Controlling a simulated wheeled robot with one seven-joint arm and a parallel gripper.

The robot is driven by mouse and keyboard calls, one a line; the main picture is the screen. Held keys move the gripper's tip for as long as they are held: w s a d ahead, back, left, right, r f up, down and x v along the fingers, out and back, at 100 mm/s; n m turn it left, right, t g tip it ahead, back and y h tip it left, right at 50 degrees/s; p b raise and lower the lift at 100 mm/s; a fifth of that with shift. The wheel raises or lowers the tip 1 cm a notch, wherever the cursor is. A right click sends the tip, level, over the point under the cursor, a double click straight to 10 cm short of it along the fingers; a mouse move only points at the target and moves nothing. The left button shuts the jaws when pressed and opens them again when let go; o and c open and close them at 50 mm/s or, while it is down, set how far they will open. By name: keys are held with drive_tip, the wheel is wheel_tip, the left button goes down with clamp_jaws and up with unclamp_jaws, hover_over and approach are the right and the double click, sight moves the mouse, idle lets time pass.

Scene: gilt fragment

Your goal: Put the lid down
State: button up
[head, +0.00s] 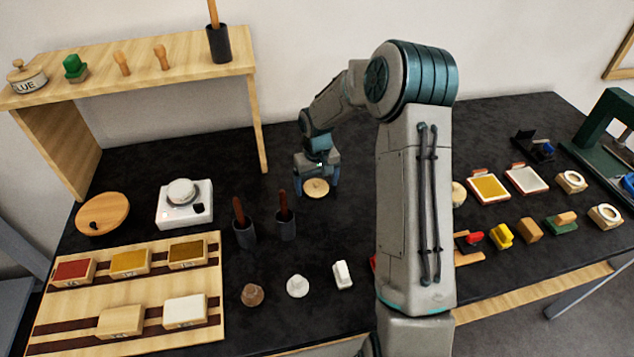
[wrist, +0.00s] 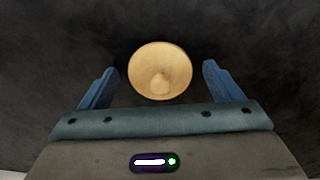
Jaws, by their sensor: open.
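The lid (head: 316,187) is a round, pale wooden disc with a small knob. It lies on the dark table top, in the middle of the table behind the two dark cups. It also shows in the wrist view (wrist: 160,68), knob up. My gripper (head: 318,182) is low over the table at the lid. In the wrist view its two blue fingers (wrist: 160,88) stand wide apart, one on each side of the lid, with a gap to it on both sides. Nothing is held.
Two dark cups with brown handles (head: 244,232) (head: 286,224) stand in front of the lid. A white scale (head: 184,204) and a round wooden board (head: 102,213) are to the left. A wooden shelf (head: 130,72) stands at the back left. Bare table surrounds the lid.

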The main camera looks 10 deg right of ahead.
sight(317, 182)
wheel_tip(317, 182, up, 12)
drive_tip(key=b, duration=0.1)
drive_tip(key=s+r+t+h, duration=0.1)
drive_tip(key=s+r, duration=0.3)
drive_tip(key=s, duration=0.3)
drive_tip(key=s+r, duration=0.4)
drive_tip(key=s, duration=0.3)
drive_tip(key=s+m+t+y, duration=0.1)
drive_tip(key=s+t, duration=0.1)
drive_tip(key=s, duration=1.3)
drive_tip(key=shift+s+f+m, duration=0.15)
drive_tip(key=shift+s+m, duration=0.25)
